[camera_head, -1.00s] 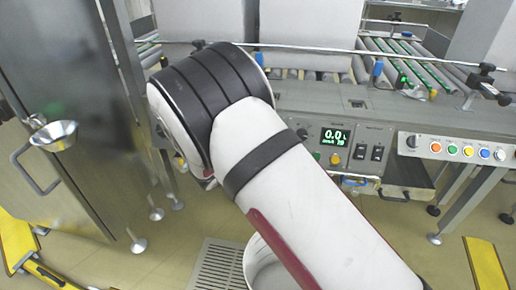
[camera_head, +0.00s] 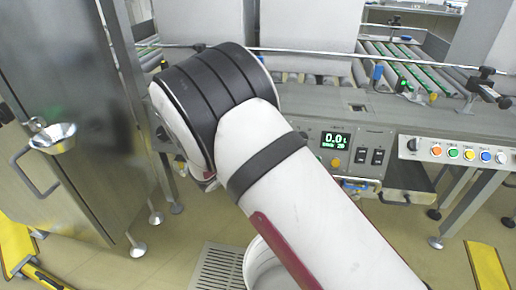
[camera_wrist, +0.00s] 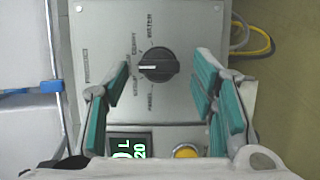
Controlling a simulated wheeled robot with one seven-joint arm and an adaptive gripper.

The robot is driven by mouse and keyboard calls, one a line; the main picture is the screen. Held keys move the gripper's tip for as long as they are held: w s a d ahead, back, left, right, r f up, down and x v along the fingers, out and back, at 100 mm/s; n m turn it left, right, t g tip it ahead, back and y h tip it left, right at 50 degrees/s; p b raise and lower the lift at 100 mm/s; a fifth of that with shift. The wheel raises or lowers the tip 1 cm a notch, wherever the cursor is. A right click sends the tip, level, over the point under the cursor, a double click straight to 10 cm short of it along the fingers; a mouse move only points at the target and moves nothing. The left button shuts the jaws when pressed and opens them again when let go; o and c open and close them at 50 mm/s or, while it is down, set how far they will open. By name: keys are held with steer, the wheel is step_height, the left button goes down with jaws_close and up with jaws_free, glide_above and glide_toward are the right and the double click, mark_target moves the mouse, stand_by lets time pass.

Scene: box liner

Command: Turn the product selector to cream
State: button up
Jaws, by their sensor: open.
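The product selector is a round black knob (camera_wrist: 158,64) on a grey panel (camera_wrist: 105,20) in the wrist view. My gripper (camera_wrist: 161,74) is open, one teal-padded finger on each side of the knob with gaps visible between. I cannot tell how far the tips are from the panel.
A lit green display (camera_head: 334,140) and a yellow button (camera_head: 336,162) sit on the panel; in the wrist view the button (camera_wrist: 187,151) lies close below the knob. Two black switches (camera_head: 370,156) are beside them. Yellow cables (camera_wrist: 258,40) hang right of the panel.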

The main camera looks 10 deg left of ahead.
steer(key=shift+s, duration=0.1)
steer(key=v, duration=1.1)
steer(key=shift+s+a, duration=0.2)
steer(key=shift+s, duration=0.15)
steer(key=shift+r, duration=0.1)
